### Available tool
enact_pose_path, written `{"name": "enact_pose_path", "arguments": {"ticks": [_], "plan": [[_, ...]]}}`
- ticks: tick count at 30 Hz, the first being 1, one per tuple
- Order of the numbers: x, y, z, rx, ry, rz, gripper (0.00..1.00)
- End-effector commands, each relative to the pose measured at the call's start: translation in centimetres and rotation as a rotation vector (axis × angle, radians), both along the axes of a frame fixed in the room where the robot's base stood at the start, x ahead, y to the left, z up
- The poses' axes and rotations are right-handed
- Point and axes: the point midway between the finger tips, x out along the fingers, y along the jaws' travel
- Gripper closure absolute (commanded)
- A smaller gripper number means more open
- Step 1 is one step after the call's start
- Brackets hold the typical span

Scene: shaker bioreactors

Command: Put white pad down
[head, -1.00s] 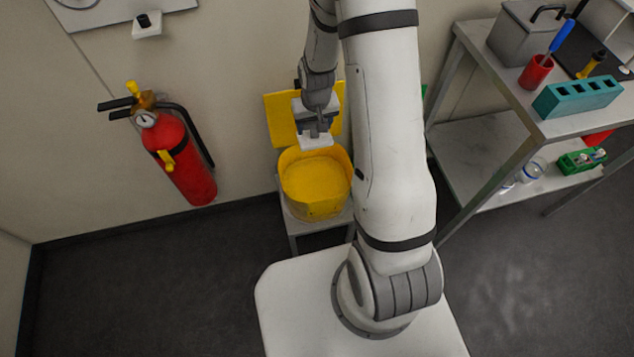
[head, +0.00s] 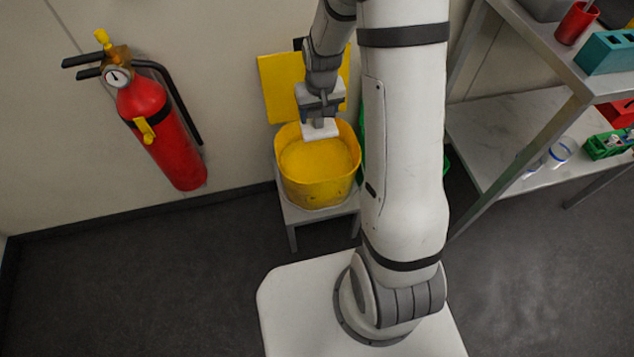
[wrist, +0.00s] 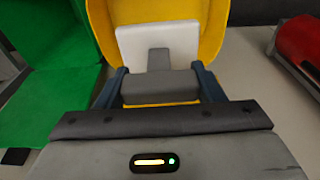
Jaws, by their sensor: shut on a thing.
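The white pad (head: 320,130) is a small white block with a grey grip piece (wrist: 158,60) on its back. My gripper (head: 319,112) is shut on it and holds it over the rear part of the round yellow bin (head: 318,195). In the wrist view my two fingers (wrist: 160,86) clasp the grey piece, and the white pad (wrist: 130,47) shows beyond them in front of the yellow bin wall (wrist: 213,25). Whether the pad touches the bin cannot be told.
The bin stands on a small stand (head: 292,215) against the wall, with a yellow panel (head: 280,88) behind it. A green container (head: 447,163) is partly hidden by my arm. A red fire extinguisher (head: 165,135) hangs at left. A metal shelf (head: 510,115) stands at right.

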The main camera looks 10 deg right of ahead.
Motion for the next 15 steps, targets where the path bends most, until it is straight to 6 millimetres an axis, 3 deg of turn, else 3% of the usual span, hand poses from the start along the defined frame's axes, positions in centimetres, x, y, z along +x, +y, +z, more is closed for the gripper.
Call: {"name": "enact_pose_path", "arguments": {"ticks": [1, 3, 15], "plan": [[0.1, 0.0, -2.3, 0.0, -0.004, 0.0, 0.57], [0.1, 0.0, -3.5, 0.0, -0.004, 0.001, 0.57], [-0.3, 0.1, -8.7, 0.0, -0.002, 0.001, 0.57]]}}
